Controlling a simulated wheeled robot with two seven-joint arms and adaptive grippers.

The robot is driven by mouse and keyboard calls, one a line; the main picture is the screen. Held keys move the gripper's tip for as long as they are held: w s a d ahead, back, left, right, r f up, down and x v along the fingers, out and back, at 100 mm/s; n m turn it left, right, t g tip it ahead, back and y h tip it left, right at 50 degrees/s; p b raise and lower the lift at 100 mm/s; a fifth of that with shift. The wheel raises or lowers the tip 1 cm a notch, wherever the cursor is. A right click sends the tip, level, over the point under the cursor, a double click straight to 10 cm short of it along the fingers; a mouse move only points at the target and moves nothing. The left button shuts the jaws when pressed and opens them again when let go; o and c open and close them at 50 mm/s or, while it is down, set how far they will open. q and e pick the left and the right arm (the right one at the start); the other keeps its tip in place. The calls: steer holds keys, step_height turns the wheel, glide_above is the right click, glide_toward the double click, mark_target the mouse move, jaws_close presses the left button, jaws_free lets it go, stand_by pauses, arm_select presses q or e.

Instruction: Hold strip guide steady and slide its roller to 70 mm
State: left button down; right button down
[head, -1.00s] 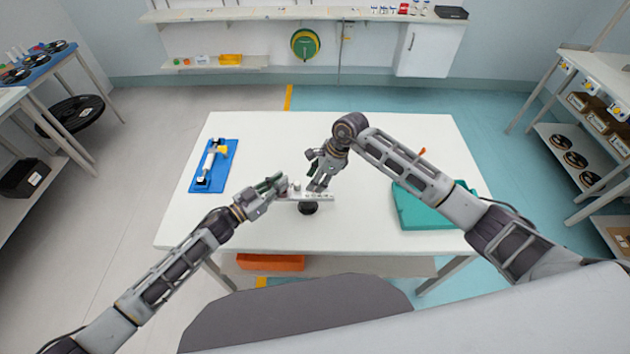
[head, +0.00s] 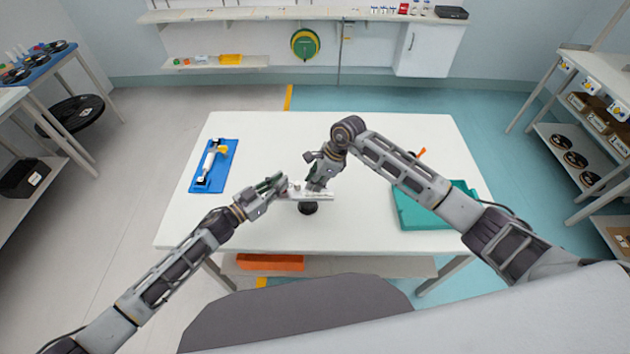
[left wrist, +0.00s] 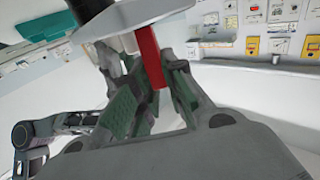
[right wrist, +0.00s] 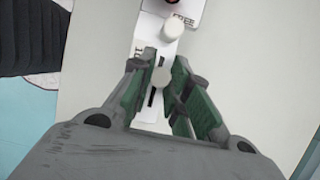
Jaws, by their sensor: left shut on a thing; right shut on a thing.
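The strip guide (head: 324,197) is a pale narrow bar on a dark round stand, near the middle of the white table. My left gripper (head: 283,183) is at its left end; the left wrist view shows it shut on a red upright tab (left wrist: 149,58) under the guide. My right gripper (head: 315,186) points down over the bar. In the right wrist view its fingers close around a pale round piece, apparently the roller (right wrist: 161,77), at the bar's slot. A second white knob (right wrist: 173,27) stands farther along. The scale reading cannot be read.
A blue tray with a white-and-yellow device (head: 209,180) lies at the table's left. A teal mat or case (head: 420,212) lies at the right, partly behind my right arm. An orange bin (head: 270,262) sits below the table. The table's back is clear.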

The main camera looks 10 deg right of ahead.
mark_target(329, 188)
steer(key=shift+d, duration=0.1)
steer(key=shift+s+d, duration=0.15)
steer(key=shift+d, duration=0.85)
steer(key=shift+s+d, duration=0.15)
steer(key=shift+d, duration=0.8)
arm_select(q)
steer(key=shift+a, duration=0.1)
arm_select(e)
steer(key=shift+d, duration=0.2)
arm_select(q)
steer(key=shift+w, duration=0.1)
arm_select(e)
steer(key=c, duration=1.3)
jaws_free()
steer(key=shift+c, duration=0.2)
steer(key=shift+a, duration=0.1)
steer(key=shift+r, duration=0.1)
